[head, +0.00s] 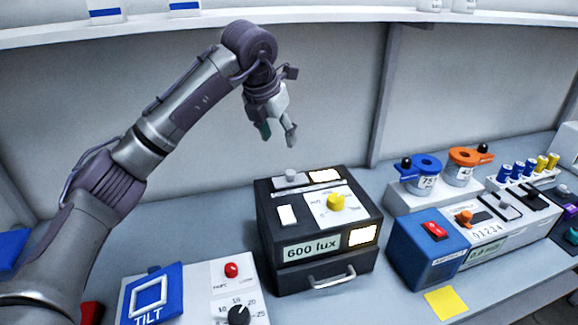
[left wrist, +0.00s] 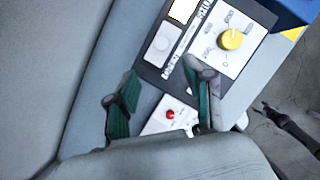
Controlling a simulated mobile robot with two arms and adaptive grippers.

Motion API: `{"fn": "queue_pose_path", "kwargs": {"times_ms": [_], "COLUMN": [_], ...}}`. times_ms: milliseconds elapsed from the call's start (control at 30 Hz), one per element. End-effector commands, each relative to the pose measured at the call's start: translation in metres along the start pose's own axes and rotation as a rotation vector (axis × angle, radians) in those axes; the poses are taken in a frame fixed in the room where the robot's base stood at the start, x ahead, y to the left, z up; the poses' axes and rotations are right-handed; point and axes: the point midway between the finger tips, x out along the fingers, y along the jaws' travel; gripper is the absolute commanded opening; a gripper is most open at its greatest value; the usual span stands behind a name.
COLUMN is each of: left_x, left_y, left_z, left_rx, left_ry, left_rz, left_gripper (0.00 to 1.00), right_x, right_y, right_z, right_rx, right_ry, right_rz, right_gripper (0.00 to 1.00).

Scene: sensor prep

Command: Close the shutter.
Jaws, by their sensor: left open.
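The black light box (head: 268,235) stands on the bench, with a "600 lux" display on its front. The plate also shows in the left wrist view (left wrist: 162,43), beside the lit window (left wrist: 182,10). My left gripper (head: 278,132) is open and empty, above and behind the box top, apart from the knob. Its fingers (left wrist: 163,98) show in the left wrist view.
A yellow dial (head: 335,201) and white rocker (head: 287,215) sit on the box top. A blue TILT device (head: 150,298) and red-button panel (head: 231,270) stand front left. A blue box with a red switch (head: 434,230) stands right. A shelf (head: 200,22) runs above.

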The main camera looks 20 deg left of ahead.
Motion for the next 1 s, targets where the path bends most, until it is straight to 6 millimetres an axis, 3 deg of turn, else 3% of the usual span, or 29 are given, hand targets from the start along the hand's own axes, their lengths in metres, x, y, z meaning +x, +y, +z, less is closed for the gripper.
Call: {"fn": "queue_pose_path", "kwargs": {"times_ms": [167,633,800,1000], "left_x": [0.019,0.112,0.130,0.137], "left_y": [0.001,0.000,-0.001,0.000], "left_z": [-0.001,-0.001,-0.001,-0.001], "left_rx": [-0.001,0.000,0.002,0.002], "left_ry": [0.009,0.006,0.004,0.003], "left_rz": [0.004,0.001,0.001,0.001], "left_gripper": [0.53,0.53,0.53,0.53], "right_x": [-0.007,-0.034,-0.038,-0.039], "right_y": [-0.001,0.000,0.000,0.000], "right_z": [0.002,0.001,0.000,0.000], "right_rx": [0.000,0.001,0.001,0.001], "right_ry": [-0.003,-0.006,-0.005,-0.005], "right_rz": [-0.001,-0.001,-0.001,-0.001], "right_gripper": [0.68,0.68,0.68,0.68]}}
